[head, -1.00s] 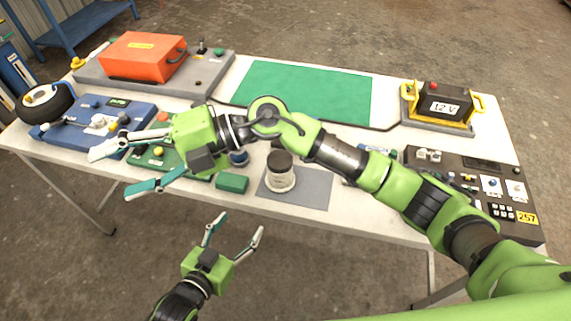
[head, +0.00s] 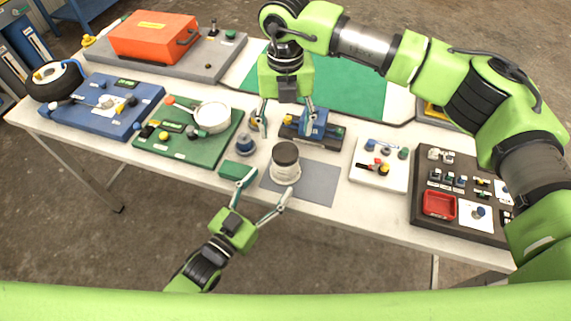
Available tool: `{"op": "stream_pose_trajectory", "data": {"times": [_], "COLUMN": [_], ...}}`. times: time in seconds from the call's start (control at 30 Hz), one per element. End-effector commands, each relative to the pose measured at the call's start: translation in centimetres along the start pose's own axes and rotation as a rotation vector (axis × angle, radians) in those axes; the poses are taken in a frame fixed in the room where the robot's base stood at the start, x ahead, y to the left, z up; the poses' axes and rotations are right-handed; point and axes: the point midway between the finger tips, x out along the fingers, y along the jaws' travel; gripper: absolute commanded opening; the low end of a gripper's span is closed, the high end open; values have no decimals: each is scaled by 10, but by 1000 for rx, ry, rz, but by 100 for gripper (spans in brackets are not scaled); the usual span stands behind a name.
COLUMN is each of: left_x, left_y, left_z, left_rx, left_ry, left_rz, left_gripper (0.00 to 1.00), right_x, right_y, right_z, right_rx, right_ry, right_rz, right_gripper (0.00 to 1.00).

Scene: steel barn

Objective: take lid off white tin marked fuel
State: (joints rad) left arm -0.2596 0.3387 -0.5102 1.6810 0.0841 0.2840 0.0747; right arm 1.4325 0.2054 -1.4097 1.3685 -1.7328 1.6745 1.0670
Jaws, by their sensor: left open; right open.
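The white tin (head: 285,173) stands upright on a grey mat near the table's front edge. Its dark lid (head: 286,151) is on top; I cannot read any marking. My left gripper (head: 268,182) is open and empty, pointing up and to the right at the tin from the front left. One fingertip is left of the tin and the other is by its lower front; I cannot tell whether that one touches. My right gripper (head: 287,128) is open and points down just behind the tin, above a small blue device (head: 318,126). It appears empty and apart from the lid.
A green block (head: 237,171) and a blue knobbed piece (head: 246,145) lie left of the tin. A green board (head: 170,156) with a white round dish (head: 213,117) is farther left. A white board (head: 362,180) and a dark panel (head: 429,223) are right. The grey mat (head: 318,186) is bare right of the tin.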

Motion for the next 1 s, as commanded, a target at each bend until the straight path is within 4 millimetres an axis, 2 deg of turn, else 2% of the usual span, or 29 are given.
{"op": "stream_pose_trajectory", "data": {"times": [0.03,0.2,0.4,0.6,0.87,1.0], "left_x": [12,44,71,82,82,82], "left_y": [0,0,0,0,0,0], "left_z": [-1,0,0,0,0,0], "left_rx": [0,0,0,0,0,0], "left_ry": [3,1,1,-1,-1,-1], "left_rz": [0,-1,0,0,0,0], "left_gripper": [64,64,64,64,64,28], "right_x": [0,0,0,0,0,0], "right_y": [0,1,1,1,1,1], "right_z": [0,0,0,0,0,0], "right_rx": [-1,-1,-2,-2,-2,-2], "right_ry": [0,0,1,1,1,1], "right_rz": [1,2,3,3,3,3], "right_gripper": [59,59,59,59,59,59]}}
